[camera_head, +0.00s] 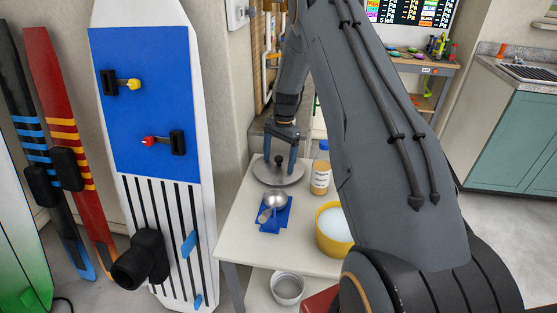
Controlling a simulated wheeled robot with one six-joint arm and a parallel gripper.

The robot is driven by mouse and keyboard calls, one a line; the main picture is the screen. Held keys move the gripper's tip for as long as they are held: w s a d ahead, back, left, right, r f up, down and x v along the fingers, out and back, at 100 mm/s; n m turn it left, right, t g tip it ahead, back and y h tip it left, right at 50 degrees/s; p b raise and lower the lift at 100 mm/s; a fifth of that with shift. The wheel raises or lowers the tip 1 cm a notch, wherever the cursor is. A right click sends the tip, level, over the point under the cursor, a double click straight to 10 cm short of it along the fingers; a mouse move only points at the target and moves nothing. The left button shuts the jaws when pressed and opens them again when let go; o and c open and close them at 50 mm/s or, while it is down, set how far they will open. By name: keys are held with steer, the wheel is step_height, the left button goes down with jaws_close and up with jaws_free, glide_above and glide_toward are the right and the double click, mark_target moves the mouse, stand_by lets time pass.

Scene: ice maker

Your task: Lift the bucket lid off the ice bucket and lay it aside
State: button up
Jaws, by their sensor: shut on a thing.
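The bucket lid (269,176) is a grey disc with a dark knob on top, over the far left part of the white table. My gripper (280,161) reaches down from above, its two fingers on either side of the knob, holding the lid. I cannot tell whether the lid touches the table or hangs just above it. The ice bucket (324,236) is yellow, stands nearer on the table to the right, and is open with white contents showing. My arm hides its right side.
A metal scoop (274,200) lies on a blue mat (269,226) in front of the lid. A tall white-and-blue board (150,100) leans left of the table.

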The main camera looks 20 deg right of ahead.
steer(key=shift+f+b, duration=0.35)
steer(key=shift+f, duration=0.3)
steer(key=o, duration=1.2)
steer(key=shift+c, duration=0.2)
steer(key=shift+w+d+r+b, duration=0.15)
steer(key=shift+r+b, duration=0.15)
steer(key=shift+r, duration=0.85)
steer(key=shift+w+d+r+b, duration=0.15)
steer(key=shift+r+b, duration=0.1)
steer(key=shift+r, duration=0.95)
steer(key=shift+d+r+b, duration=0.15)
steer(key=shift+r+b, duration=0.15)
steer(key=shift+r, duration=1.25)
